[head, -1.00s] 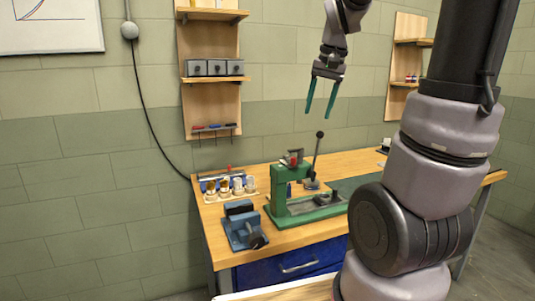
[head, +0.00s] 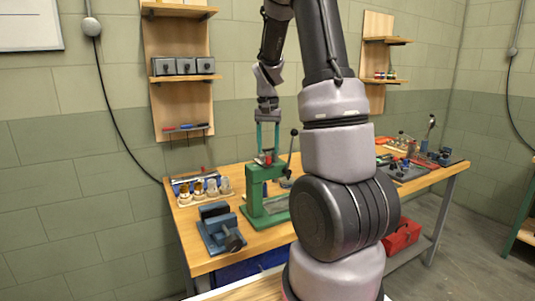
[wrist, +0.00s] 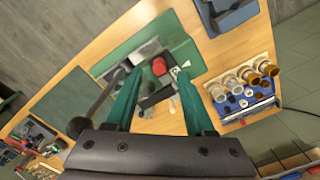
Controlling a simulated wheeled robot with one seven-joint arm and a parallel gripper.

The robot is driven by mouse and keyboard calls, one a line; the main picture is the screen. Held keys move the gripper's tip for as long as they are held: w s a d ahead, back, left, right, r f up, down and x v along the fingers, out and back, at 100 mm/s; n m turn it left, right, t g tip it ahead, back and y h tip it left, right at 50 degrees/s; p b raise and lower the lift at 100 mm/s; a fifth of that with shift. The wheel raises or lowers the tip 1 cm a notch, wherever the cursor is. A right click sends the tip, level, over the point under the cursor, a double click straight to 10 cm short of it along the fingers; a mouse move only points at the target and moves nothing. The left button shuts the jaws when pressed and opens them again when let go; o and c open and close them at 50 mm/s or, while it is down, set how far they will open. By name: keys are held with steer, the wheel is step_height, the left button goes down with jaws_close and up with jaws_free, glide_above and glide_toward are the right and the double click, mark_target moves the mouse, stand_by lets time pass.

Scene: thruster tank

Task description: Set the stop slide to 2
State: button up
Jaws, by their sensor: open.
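A green bench press (head: 254,192) stands on the wooden workbench, with a black ball-ended lever (head: 293,150) at its right. A small red part (head: 267,159) shows at the top of the press and also in the wrist view (wrist: 158,66), beside dark and pale metal pieces. I cannot tell which part is the stop slide, and no scale numbers are readable. My gripper (head: 267,148) is open above the press head. In the wrist view its teal fingers (wrist: 153,74) stand on either side of the red part, apart from it as far as I can tell. My arm hides the press's right side.
A blue vise (head: 219,230) stands at the bench's front left. A rack of several jars (head: 206,188) is behind it. Tools and a dark tray (head: 404,170) lie at the right. A red toolbox (head: 402,235) is below. The lever ball (wrist: 76,127) is near my left finger.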

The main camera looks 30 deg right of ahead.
mark_target(263, 159)
steer(key=shift+f, duration=1.35)
jaws_close()
stand_by(0.4)
